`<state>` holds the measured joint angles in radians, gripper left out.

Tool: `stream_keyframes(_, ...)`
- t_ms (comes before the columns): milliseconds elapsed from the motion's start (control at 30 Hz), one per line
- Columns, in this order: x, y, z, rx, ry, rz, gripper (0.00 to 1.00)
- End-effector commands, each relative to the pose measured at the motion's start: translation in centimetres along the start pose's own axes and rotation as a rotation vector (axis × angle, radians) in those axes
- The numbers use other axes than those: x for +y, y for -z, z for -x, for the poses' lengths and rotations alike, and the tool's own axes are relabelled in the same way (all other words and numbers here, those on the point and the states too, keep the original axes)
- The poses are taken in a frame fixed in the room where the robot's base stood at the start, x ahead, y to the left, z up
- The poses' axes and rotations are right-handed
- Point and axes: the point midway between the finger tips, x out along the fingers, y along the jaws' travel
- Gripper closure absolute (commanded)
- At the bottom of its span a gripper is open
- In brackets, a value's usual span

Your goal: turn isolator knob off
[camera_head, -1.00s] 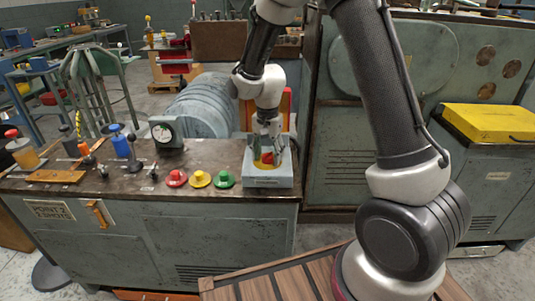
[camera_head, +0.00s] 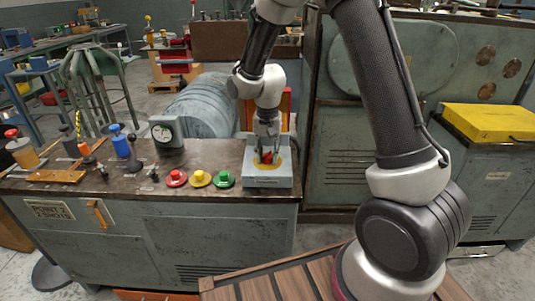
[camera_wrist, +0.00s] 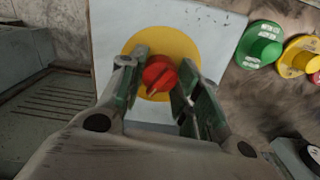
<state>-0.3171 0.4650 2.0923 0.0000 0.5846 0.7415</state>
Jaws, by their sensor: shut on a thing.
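The isolator knob (camera_wrist: 158,76) is red with a raised grip bar and sits on a yellow disc (camera_wrist: 185,47) on a pale grey box. In the wrist view its bar points down and slightly left. In the head view the knob (camera_head: 267,157) shows small between my fingers, on the grey box (camera_head: 268,183) at the right end of the bench top. My gripper (camera_wrist: 160,82) has one finger on each side of the knob and is shut on it. The other gripper parts hide the lower part of the box in the wrist view.
Red (camera_head: 177,178), yellow (camera_head: 199,178) and green (camera_head: 224,179) push buttons stand left of the box. A round gauge (camera_head: 167,133) and several levers are further left on the bench. A tall grey machine cabinet (camera_head: 340,160) stands to the right.

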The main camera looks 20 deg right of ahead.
Motion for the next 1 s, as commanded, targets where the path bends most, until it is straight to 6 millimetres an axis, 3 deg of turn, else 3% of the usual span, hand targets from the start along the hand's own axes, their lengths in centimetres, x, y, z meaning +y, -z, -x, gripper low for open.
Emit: stream_keyframes(1000, -0.04, 0.07, 0.07, 0.002, 0.0, 0.958, 0.91)
